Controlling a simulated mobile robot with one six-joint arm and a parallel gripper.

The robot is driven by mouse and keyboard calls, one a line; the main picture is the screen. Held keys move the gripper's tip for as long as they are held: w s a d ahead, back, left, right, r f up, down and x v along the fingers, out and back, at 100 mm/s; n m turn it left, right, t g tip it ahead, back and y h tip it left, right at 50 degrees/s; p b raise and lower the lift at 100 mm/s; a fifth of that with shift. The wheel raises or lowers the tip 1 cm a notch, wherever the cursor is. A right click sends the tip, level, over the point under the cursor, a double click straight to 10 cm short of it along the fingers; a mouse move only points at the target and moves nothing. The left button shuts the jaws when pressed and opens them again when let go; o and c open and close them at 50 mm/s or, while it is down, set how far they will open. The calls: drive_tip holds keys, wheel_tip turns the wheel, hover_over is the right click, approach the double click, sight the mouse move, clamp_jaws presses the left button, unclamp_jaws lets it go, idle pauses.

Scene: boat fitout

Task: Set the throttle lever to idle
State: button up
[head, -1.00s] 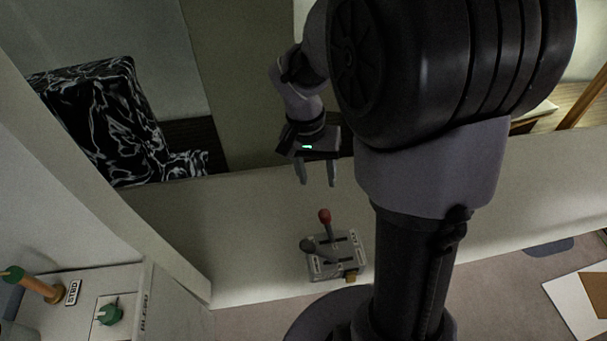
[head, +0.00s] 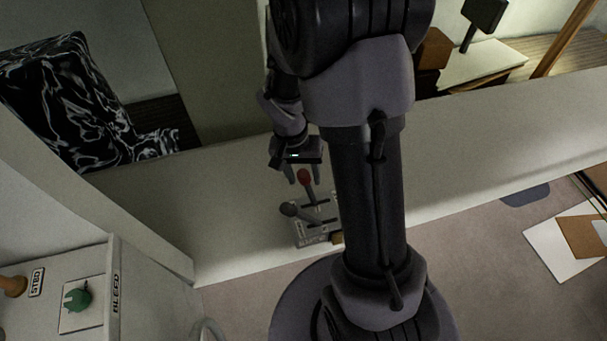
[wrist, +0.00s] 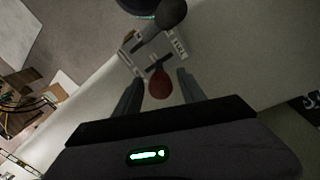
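The throttle unit (head: 327,213) is a grey plate with slots, fixed on the pale console top. It carries two levers, one with a red knob (head: 304,177) and one with a dark grey knob (head: 288,209). Which one is the throttle, I cannot read. My gripper (head: 303,182) is open, its fingers either side of the red knob in the head view. In the wrist view the red knob (wrist: 160,84) lies between the open fingers (wrist: 158,88), with gaps on both sides. The dark knob (wrist: 172,12) is beyond it.
A white panel box with a green knob (head: 78,296) and labels stands at lower left. A black-and-white patterned seat (head: 70,100) is behind the console at left. The long console top (head: 480,155) is clear to the right.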

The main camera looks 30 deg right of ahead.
clamp_jaws()
idle(1.2)
